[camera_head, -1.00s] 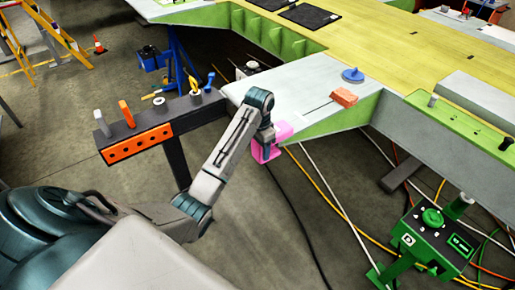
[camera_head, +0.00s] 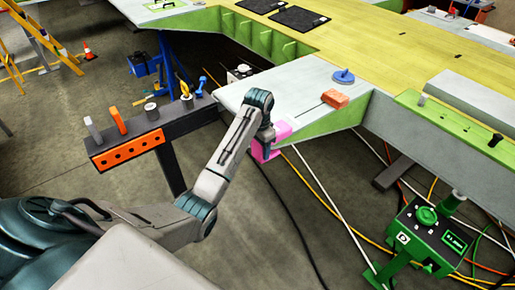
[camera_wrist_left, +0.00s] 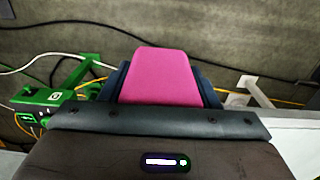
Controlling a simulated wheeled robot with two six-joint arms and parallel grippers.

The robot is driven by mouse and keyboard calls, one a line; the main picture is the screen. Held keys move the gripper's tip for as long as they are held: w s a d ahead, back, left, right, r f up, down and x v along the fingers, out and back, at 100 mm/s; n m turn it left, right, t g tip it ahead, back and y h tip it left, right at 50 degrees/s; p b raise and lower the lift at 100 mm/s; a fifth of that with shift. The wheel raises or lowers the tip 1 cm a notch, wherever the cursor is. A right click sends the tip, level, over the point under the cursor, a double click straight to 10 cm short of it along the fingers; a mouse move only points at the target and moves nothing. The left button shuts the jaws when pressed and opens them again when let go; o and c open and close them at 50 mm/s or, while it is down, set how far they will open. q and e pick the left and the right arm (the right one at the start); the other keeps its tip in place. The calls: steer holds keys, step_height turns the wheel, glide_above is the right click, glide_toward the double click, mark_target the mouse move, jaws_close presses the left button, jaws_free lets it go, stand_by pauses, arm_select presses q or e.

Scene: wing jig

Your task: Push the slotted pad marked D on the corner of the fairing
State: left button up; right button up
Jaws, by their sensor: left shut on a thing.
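A pink pad (camera_head: 270,146) is at the near edge of the light grey, green-sided fairing panel (camera_head: 290,80), by its front corner. My left gripper (camera_head: 265,138) is shut on the pad, the arm reaching over from the left. In the left wrist view the pink pad (camera_wrist_left: 162,72) sticks out between dark fingers. The pad's slot and letter are hidden from both views, so I cannot tell whether the slot is over the panel edge. My right gripper is not in view.
An orange block (camera_head: 335,98) and a blue knobbed disc (camera_head: 343,76) lie on the panel. A dark rack (camera_head: 165,122) with several small parts stands at left. A green box marked D (camera_head: 430,232) stands at lower right. Hoses and cables cross the floor.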

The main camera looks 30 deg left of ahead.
arm_select(q)
steer(key=shift+w+d, duration=0.25)
steer(key=shift+w, duration=0.25)
stand_by(0.4)
steer(key=o, duration=1)
steer(key=shift+w, duration=0.1)
steer(key=shift+o, duration=0.7)
steer(key=shift+w+d+f, duration=0.1)
steer(key=shift+w, duration=0.05)
